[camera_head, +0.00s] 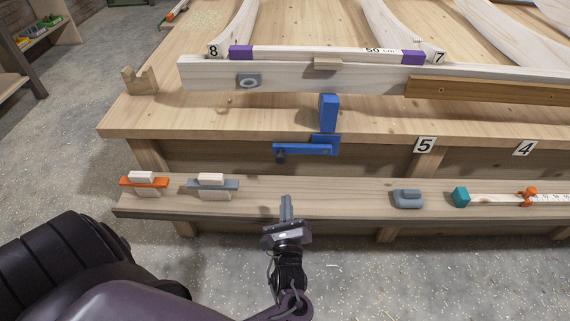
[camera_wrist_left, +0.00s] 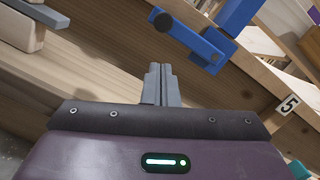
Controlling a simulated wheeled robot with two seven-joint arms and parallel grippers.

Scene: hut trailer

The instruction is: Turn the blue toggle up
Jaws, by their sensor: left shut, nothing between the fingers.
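The blue toggle (camera_head: 306,149) is mounted on the front edge of the wooden bench, under a blue block (camera_head: 328,112). Its arm lies about level and points left, with a dark round knob (camera_head: 281,156) at its left end. In the left wrist view the toggle (camera_wrist_left: 195,40) is at the top, its dark knob (camera_wrist_left: 163,21) toward the upper left. My left gripper (camera_head: 286,198) is shut and empty, below the toggle and apart from it, over the lower ledge. Its closed fingers (camera_wrist_left: 160,72) point toward the toggle in the wrist view. My right gripper is not in view.
On the lower ledge (camera_head: 330,193) are an orange clamp-like piece (camera_head: 144,182), a grey one (camera_head: 212,184), a grey block (camera_head: 408,199) and a teal block (camera_head: 461,197) on a ruler. Number tags 5 (camera_head: 425,145) and 4 (camera_head: 525,148) sit on the bench edge.

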